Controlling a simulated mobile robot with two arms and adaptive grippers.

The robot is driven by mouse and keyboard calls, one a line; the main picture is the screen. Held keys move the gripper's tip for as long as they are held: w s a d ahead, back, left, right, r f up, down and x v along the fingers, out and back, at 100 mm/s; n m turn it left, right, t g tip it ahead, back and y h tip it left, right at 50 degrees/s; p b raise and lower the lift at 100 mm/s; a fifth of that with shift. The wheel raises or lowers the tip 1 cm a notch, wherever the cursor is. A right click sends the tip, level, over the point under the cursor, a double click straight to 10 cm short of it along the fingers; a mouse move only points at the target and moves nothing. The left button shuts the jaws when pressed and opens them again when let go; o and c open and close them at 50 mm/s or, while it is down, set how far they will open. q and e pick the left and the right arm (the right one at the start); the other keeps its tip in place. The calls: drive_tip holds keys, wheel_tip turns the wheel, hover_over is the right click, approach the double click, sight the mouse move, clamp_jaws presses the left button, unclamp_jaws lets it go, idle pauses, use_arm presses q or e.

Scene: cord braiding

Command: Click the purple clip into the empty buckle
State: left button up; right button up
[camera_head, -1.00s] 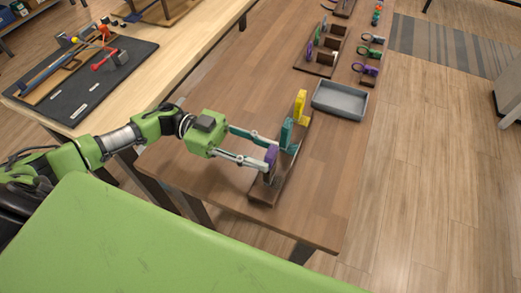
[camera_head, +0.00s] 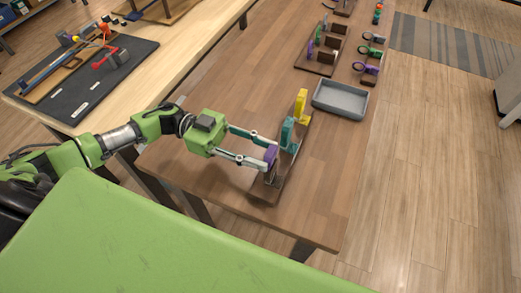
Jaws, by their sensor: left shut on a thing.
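The purple clip (camera_head: 271,155) is upright at the near end of a dark wooden strip (camera_head: 261,190) on the brown table. My left gripper (camera_head: 274,154) reaches in from the left, with one finger at the purple clip and the other by the teal clip. It is shut on the purple clip. The buckle under the purple clip is mostly hidden, so I cannot tell whether the clip is seated. A teal clip (camera_head: 287,134) and a yellow clip (camera_head: 301,104) stand farther along the same strip. My right gripper is not in view.
A grey tray (camera_head: 340,98) is behind and right of the strip. A rack with coloured pieces (camera_head: 320,56) and several ring-shaped pieces (camera_head: 367,68) lie farther back. The table is clear left and right of the strip.

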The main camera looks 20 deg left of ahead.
use_arm(q)
drive_tip(key=shift+f, duration=0.2)
idle(0.8)
idle(0.3)
drive_tip(key=o, duration=1.1)
drive_tip(key=shift+w+a+b, duration=0.1)
drive_tip(key=shift+a+b, duration=0.6)
drive_tip(key=shift+a, duration=2.25)
drive_tip(key=shift+r, duration=0.1)
